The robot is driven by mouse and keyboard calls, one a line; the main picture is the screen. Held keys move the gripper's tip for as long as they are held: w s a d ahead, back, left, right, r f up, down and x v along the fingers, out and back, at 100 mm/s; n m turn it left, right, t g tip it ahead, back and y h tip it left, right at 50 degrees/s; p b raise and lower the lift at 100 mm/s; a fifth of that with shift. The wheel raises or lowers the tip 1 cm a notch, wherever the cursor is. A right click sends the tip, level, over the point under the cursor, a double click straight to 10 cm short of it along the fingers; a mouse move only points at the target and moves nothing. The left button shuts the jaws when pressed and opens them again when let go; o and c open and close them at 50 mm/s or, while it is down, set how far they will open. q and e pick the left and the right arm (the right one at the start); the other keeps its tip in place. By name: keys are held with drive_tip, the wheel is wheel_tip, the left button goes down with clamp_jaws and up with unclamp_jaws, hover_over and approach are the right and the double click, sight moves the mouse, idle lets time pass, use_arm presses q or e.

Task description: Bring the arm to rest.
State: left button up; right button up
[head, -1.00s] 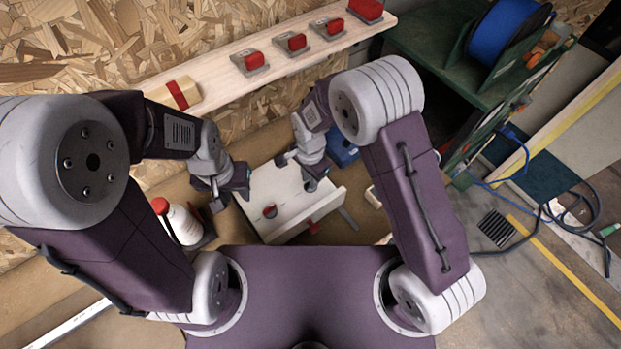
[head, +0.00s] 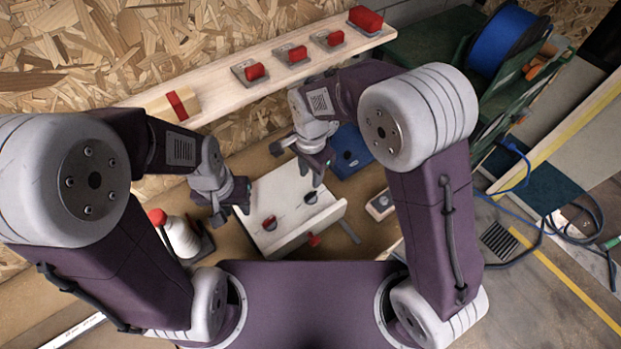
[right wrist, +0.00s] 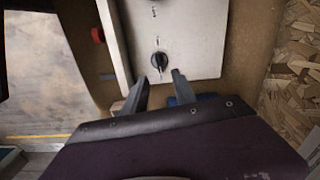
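My right gripper (head: 299,164) is open and empty at the far edge of a white box (head: 262,195) with knobs on its face. The right wrist view shows its two fingers (right wrist: 158,85) apart, with a dark knob (right wrist: 159,62) beyond and between their tips, seemingly not gripped. That knob also shows uncovered in the head view (head: 310,197).
A wooden shelf (head: 215,97) with several red-topped blocks runs behind my arms. A white bottle with a red cap (head: 181,238) stands left of the box. A blue object (head: 349,150) lies behind the right gripper. A green rack with a blue spool (head: 503,38) stands at the right.

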idle(0.4)
drive_tip(key=s+d+r+m+b, duration=0.1)
drive_tip(key=d+r+m, duration=0.1)
drive_tip(key=d, duration=1.2)
drive_tip(key=s+d+f+n+t, duration=0.1)
drive_tip(key=s+d+f+n, duration=0.2)
drive_tip(key=s+n, duration=0.5)
drive_tip(key=d+n, duration=0.1)
drive_tip(key=n, duration=0.2)
drive_tip(key=shift+s+f, duration=0.2)
drive_tip(key=shift+s, duration=0.1)
drive_tip(key=shift+s, duration=0.15)
